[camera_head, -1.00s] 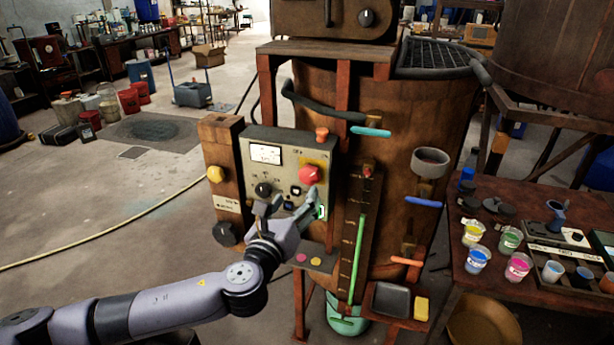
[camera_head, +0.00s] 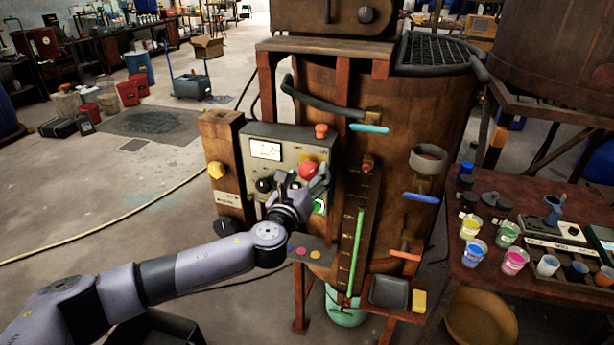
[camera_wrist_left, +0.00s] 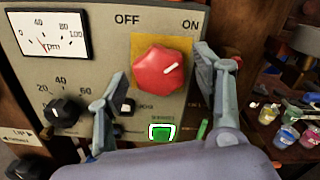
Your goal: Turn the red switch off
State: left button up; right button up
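The red switch (camera_wrist_left: 159,73) is a round red knob on a yellow plate of the grey control panel (camera_wrist_left: 105,20). OFF is printed at its upper left and ON at its upper right. Its white mark points up and right, towards ON. In the head view the red switch (camera_head: 309,170) shows just above my left gripper (camera_head: 301,183). In the left wrist view my left gripper (camera_wrist_left: 165,85) is open, with one finger low on each side of the knob. I see no clear contact. My right gripper is not in view.
A green lit button (camera_wrist_left: 162,132) and a black dial (camera_wrist_left: 64,112) sit near the fingers. An rpm meter (camera_wrist_left: 48,35) is at the upper left. A table with paint cups (camera_head: 515,261) stands at the right. Open floor (camera_head: 90,190) lies at the left.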

pick_arm(q)
jog(key=c, duration=1.1)
jog(key=shift+f+n, duration=0.1)
jog(key=shift+n, duration=0.2)
jog(key=n+b, duration=0.1)
jog(key=n, duration=0.2)
jog(key=shift+b, duration=0.3)
jog(key=n+b, duration=0.1)
jog(key=n, duration=0.4)
jog(key=shift+d, duration=0.1)
jog(key=n, duration=0.9)
jog(key=shift+r, duration=0.2)
jog(key=shift+n, duration=0.3)
jog(key=o, duration=1.2)
jog(key=shift+c, duration=0.2)
